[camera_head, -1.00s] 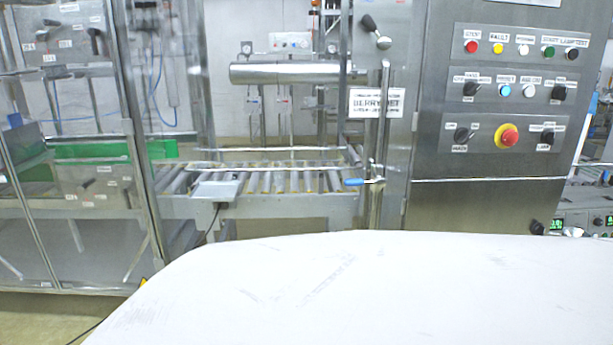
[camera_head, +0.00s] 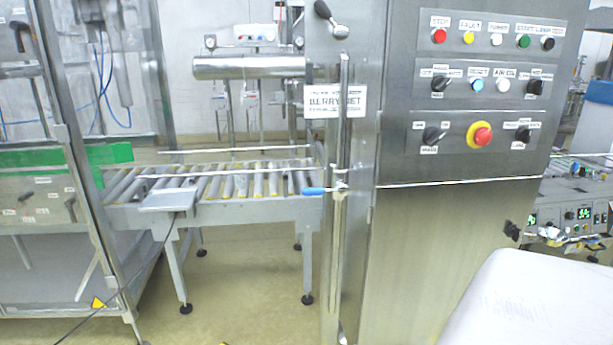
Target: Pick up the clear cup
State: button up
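I see no clear cup in the head view. My gripper is not in view either.
A white rounded surface (camera_head: 545,305) fills the lower right corner. A steel control cabinet (camera_head: 440,240) with coloured buttons stands in the middle right. A roller conveyor (camera_head: 225,185) and a glass-panelled machine frame (camera_head: 85,150) stand at the left. Open floor (camera_head: 245,270) shows below the conveyor.

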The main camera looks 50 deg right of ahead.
aim_at(240, 180)
jog(key=z, duration=1.05)
jog(key=i+j+z, duration=0.15)
jog(key=i+j, duration=0.45)
jog(key=i, duration=0.3)
jog(key=i+j+z, duration=0.15)
jog(key=i+j, duration=0.6)
jog(key=i+j+z, duration=0.1)
jog(key=i+j, duration=0.9)
jog(key=j, duration=0.1)
